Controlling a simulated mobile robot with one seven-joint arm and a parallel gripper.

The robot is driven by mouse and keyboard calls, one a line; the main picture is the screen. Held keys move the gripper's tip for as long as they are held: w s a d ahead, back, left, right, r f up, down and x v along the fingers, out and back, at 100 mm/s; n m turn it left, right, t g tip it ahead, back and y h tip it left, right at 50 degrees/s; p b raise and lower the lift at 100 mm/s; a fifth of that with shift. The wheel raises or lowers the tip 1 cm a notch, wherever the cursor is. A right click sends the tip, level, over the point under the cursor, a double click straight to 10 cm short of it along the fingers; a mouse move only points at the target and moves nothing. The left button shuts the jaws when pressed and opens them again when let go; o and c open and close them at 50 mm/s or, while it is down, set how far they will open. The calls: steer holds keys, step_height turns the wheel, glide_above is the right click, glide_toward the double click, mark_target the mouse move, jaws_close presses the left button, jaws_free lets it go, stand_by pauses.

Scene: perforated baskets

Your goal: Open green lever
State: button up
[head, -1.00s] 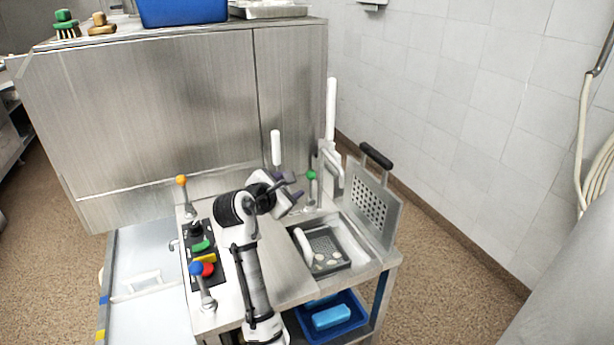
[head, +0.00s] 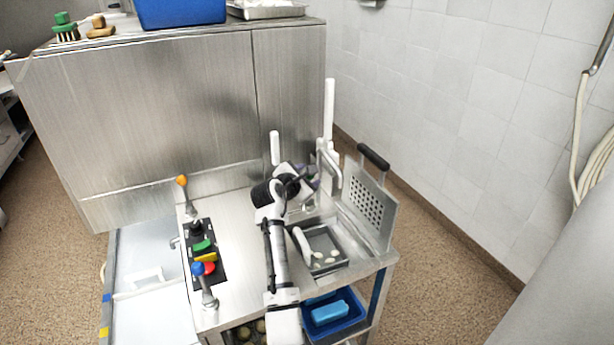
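My gripper (head: 310,182) is at the back right of the steel worktop (head: 240,240), where the green-knobbed lever stood in the earlier frame. The green knob does not show now; my gripper and wrist cover that spot. A small part of a metal base shows just below my gripper. I cannot tell whether the fingers are around the lever or only beside it, nor whether they are open or shut.
An orange-knobbed lever (head: 184,187) and a blue-knobbed lever (head: 202,284) stand on the left. Coloured buttons (head: 203,246) lie between them. A perforated basket plate (head: 367,203) stands upright at right, beside a basin (head: 322,250) holding pale pieces. A white upright handle (head: 328,110) rises behind.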

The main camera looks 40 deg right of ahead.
jaws_close()
steer(key=shift+a, duration=0.1)
